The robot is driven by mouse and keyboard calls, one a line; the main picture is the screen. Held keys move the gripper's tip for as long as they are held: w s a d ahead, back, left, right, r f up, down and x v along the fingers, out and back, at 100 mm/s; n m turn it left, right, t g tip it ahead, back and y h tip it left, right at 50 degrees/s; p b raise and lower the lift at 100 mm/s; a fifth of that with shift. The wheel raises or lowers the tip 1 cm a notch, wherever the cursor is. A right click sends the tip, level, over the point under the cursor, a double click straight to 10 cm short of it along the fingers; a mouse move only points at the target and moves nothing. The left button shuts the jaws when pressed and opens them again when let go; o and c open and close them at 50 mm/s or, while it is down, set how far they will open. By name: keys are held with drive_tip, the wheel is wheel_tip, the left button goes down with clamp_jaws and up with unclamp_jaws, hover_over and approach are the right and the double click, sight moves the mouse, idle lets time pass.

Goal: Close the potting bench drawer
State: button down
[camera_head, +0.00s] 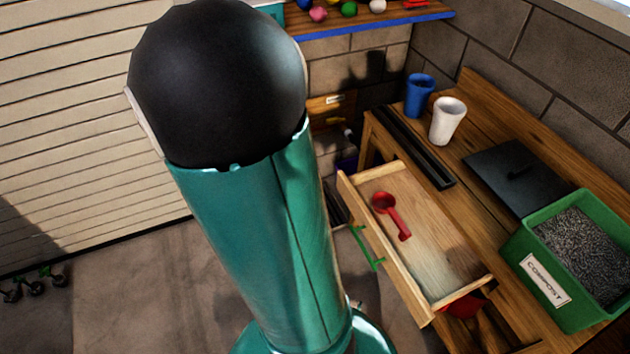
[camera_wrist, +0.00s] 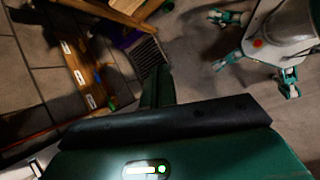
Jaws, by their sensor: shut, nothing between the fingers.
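The potting bench drawer (camera_head: 438,232) is a light wooden box pulled out from the wooden bench (camera_head: 478,215), at the right of the head view. A green handle (camera_head: 366,250) is on its front, which faces lower left. A red scoop (camera_head: 391,214) lies inside it. My arm fills the middle of the head view and hides what is behind it; my gripper does not show there. In the wrist view my gripper (camera_wrist: 158,88) is shut and empty, pointing over the floor. I cannot see it touching the drawer.
A green compost box (camera_head: 560,268), a black flat plate (camera_head: 518,176), a white cup (camera_head: 447,121) and a blue cup (camera_head: 419,94) stand on the bench. A blue-edged shelf (camera_head: 375,28) is at the back. Open floor (camera_head: 110,290) lies left of my arm.

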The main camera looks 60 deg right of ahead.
drive_tip(key=s+d+f+n+g+h, duration=0.1)
drive_tip(key=s+d+f+n+g, duration=0.2)
drive_tip(key=s+d+f+n, duration=0.5)
drive_tip(key=m, duration=0.3)
approach(351, 205)
drive_tip(key=x, duration=0.5)
drive_tip(key=shift+f, duration=0.55)
drive_tip(key=shift+s+d, duration=0.15)
drive_tip(key=shift+d, duration=0.2)
drive_tip(key=shift+d, duration=0.1)
